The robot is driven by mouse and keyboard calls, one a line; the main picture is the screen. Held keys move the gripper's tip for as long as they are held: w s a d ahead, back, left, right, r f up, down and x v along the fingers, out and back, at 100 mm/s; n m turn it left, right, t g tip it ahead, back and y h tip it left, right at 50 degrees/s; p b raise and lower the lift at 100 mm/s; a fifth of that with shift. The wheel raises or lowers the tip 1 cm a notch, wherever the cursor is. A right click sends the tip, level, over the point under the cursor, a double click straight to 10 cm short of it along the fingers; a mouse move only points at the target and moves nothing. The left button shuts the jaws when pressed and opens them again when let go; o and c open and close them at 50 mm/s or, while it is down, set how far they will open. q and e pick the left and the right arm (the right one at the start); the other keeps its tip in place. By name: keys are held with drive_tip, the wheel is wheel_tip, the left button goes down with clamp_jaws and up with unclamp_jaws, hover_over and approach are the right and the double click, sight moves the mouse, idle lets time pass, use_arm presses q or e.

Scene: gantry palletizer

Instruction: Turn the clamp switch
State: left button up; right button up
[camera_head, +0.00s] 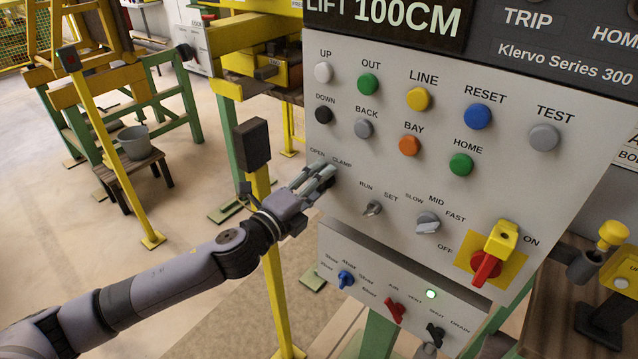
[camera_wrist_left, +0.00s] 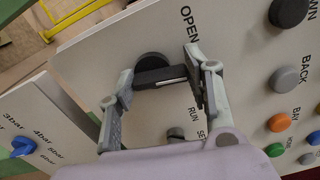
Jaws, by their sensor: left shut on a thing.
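The clamp switch is a black rotary knob on the grey control panel (camera_head: 400,185), under the OPEN and CLAMP labels. In the left wrist view the clamp switch (camera_wrist_left: 158,77) shows a raised bar with a pale line, pointing across the picture between the fingers. My left gripper (camera_head: 325,177) reaches it from the left. Its two fingers (camera_wrist_left: 160,80) sit on either side of the knob, shut on it. In the head view the fingers hide most of the knob. My right gripper is not in view.
The RUN/SET selector (camera_head: 372,208) is just below right, with the SLOW/MID/FAST selector (camera_head: 428,223) beyond it. Push buttons sit above. A red-handled ON/OFF switch (camera_head: 487,267) is at the lower right. A yellow post with a dark box (camera_head: 252,144) stands close beside my left wrist.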

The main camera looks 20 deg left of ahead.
use_arm(q)
drive_tip(key=shift+w+a+f+n+p, duration=0.1)
drive_tip(key=shift+n+p, duration=0.35)
drive_tip(key=shift+n, duration=1.2)
drive_tip(key=shift+s+a+n+p, duration=0.15)
drive_tip(key=shift+n+p, duration=0.3)
drive_tip(key=shift+n, duration=1.25)
drive_tip(key=shift+w+a+f+n+p, duration=0.15)
drive_tip(key=shift+n+p, duration=0.3)
drive_tip(key=shift+n, duration=1.2)
drive_tip(key=o, duration=1.1)
drive_tip(key=shift+r, duration=0.1)
drive_tip(key=shift+o, duration=0.3)
drive_tip(key=v, duration=1.2)
